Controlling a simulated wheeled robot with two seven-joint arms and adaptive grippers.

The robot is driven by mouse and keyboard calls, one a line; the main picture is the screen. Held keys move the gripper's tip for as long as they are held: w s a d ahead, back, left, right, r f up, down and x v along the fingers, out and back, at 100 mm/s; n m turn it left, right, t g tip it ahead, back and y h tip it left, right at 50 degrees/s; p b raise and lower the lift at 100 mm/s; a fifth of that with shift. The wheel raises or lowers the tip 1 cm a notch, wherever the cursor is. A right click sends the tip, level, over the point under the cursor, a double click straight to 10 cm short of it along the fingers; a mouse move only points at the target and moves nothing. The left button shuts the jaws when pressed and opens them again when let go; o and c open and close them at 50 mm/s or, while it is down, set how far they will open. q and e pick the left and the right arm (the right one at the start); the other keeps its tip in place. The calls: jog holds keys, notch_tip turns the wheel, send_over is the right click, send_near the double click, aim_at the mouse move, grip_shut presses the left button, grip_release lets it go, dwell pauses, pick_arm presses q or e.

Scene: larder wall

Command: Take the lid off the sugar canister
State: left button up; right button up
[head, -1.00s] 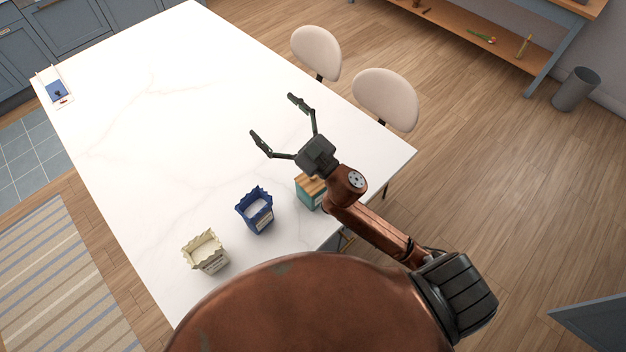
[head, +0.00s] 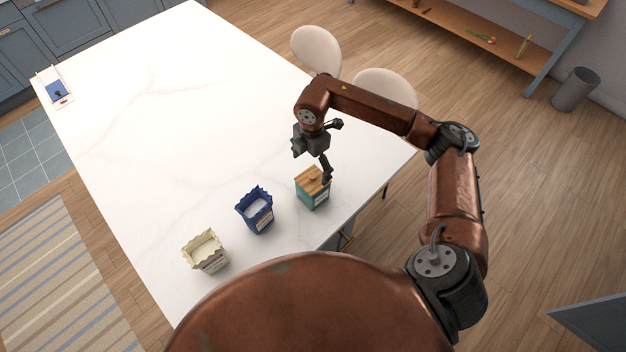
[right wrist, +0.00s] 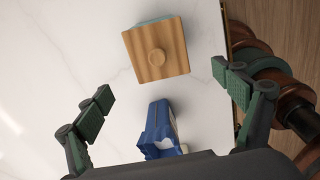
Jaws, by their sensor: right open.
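The sugar canister (head: 313,199) is a teal box with a pale label on the counter's near right side. Its square wooden lid (head: 309,184) with a small round knob is on it. In the right wrist view the lid (right wrist: 170,38) shows from above, turned slightly, with the knob (right wrist: 156,57) near its middle. My right gripper (head: 313,166) is open and empty, above and just behind the canister. In the right wrist view its fingers (right wrist: 166,97) are spread wide, apart from the lid. My left gripper is not in view.
An open blue bag (head: 258,214) and an open cream bag (head: 208,254) stand left of the canister. The blue bag (right wrist: 160,128) also shows in the wrist view. The white counter (head: 180,120) is mostly clear. Two chairs (head: 317,50) stand at its far right edge.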

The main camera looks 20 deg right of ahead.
aim_at(313, 175)
jog(key=shift+d+f, duration=0.25)
jog(key=shift+d, duration=0.1)
jog(key=shift+f+p, duration=0.3)
jog(key=shift+f, duration=0.6)
jog(key=f+p, duration=0.1)
jog(key=f, duration=0.3)
jog(key=shift+w+d+f+p, duration=0.1)
jog(key=shift+w+f+p, duration=0.1)
jog(key=shift+p, duration=0.2)
jog(key=shift+f, duration=0.45)
jog(key=c, duration=1.2)
